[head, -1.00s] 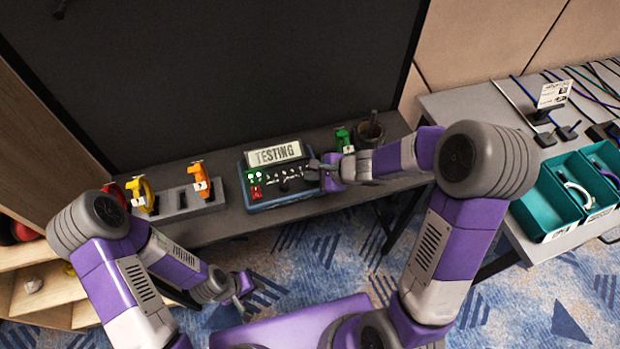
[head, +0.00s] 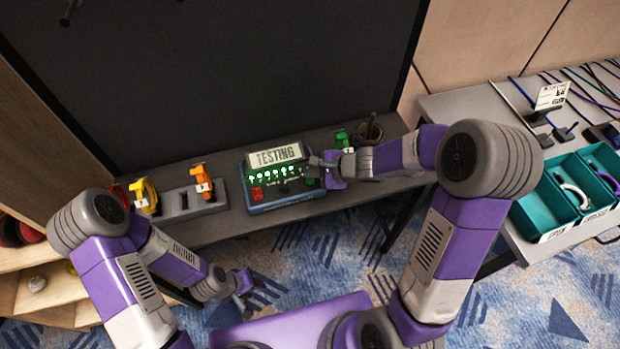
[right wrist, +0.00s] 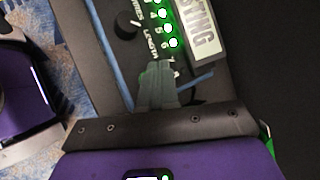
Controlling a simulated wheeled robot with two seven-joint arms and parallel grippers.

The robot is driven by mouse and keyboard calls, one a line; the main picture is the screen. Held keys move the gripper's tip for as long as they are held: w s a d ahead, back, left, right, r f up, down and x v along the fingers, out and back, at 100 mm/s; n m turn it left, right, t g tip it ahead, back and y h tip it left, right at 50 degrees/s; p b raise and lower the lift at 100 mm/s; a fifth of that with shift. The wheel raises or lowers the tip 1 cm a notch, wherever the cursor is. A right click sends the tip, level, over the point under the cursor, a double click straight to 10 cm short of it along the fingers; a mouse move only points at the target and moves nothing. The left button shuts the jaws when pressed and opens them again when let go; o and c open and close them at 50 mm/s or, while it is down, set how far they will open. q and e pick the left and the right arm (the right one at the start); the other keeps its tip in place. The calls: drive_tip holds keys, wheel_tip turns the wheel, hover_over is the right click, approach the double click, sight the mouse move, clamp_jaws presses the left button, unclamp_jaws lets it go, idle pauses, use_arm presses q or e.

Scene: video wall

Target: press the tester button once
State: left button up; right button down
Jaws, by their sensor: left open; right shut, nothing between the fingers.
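The tester (head: 285,195) is a dark box with a blue edge on the grey bench. Its raised display reads TESTING. A row of lights on it glows green, and a red part (head: 257,193) shows at its left. My right gripper (head: 314,170) is shut and empty over the tester's right end. In the right wrist view its closed fingers (right wrist: 158,85) are over the panel beside the glowing lights (right wrist: 167,28), hiding what lies under them. I cannot tell whether they touch. My left gripper (head: 246,288) is open and empty, low in front of the bench.
A grey holder (head: 181,203) with yellow and orange tools stands left of the tester. A green item (head: 342,139) and a dark cup (head: 369,132) stand behind my right gripper. Teal bins (head: 545,212) are on the right table. A big dark screen (head: 220,75) rises behind the bench.

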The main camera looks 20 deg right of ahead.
sight(313, 183)
drive_tip(key=shift+r+p, duration=1.7)
drive_tip(key=shift+r, duration=0.55)
drive_tip(key=shift+f, duration=0.1)
